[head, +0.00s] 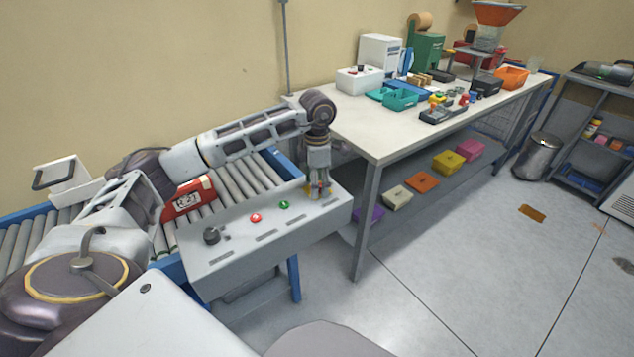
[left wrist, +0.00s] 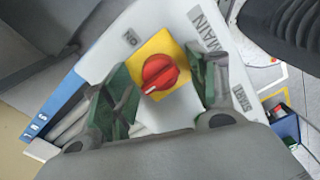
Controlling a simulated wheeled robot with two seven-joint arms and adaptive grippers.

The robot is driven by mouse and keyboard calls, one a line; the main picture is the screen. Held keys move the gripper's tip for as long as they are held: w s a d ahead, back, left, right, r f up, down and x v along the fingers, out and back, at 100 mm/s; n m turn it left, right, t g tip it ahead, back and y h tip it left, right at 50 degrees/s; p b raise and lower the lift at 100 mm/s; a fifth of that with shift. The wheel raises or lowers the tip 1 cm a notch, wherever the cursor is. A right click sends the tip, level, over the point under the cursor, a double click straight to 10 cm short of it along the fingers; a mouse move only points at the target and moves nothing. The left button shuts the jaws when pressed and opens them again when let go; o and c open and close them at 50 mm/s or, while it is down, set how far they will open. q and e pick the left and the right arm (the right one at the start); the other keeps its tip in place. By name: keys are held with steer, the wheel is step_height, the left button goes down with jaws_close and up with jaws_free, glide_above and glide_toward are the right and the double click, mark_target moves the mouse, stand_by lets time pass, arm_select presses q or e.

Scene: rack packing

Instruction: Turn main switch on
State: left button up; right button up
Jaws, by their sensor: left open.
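The main switch is a round red knob (left wrist: 160,73) on a yellow square plate (left wrist: 151,48), with a white mark on the knob. It sits on a light control panel (head: 232,244), beside labels reading MAIN and ON in the left wrist view. My left gripper (left wrist: 159,92) is open, with its green-padded fingers on either side of the knob. Whether the fingers touch the knob I cannot tell. In the head view my left gripper (head: 319,190) points down at the panel's right end and mostly hides the switch. My right gripper is not in view.
The panel also bears a red button (head: 256,218), a green button (head: 284,205) and a black knob (head: 211,236). A red display (head: 188,199) stands behind it by the roller conveyor (head: 235,180). A cluttered white table (head: 370,135) is close on the right.

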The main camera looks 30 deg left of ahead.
arm_select(q)
steer(key=shift+c, duration=1.2)
steer(key=c, duration=0.7)
steer(key=shift+c, duration=0.2)
steer(key=shift+m, duration=2)
steer(key=m, duration=0.3)
steer(key=shift+m, duration=1.2)
steer(key=m, duration=0.3)
steer(key=shift+b, duration=0.4)
steer(key=shift+m, duration=0.8)
steer(key=m, duration=0.3)
steer(key=shift+m, duration=0.3)
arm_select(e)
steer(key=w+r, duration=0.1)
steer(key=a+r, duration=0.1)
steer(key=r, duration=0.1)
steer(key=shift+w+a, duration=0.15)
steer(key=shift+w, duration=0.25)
arm_select(q)
steer(key=shift+m, duration=0.3)
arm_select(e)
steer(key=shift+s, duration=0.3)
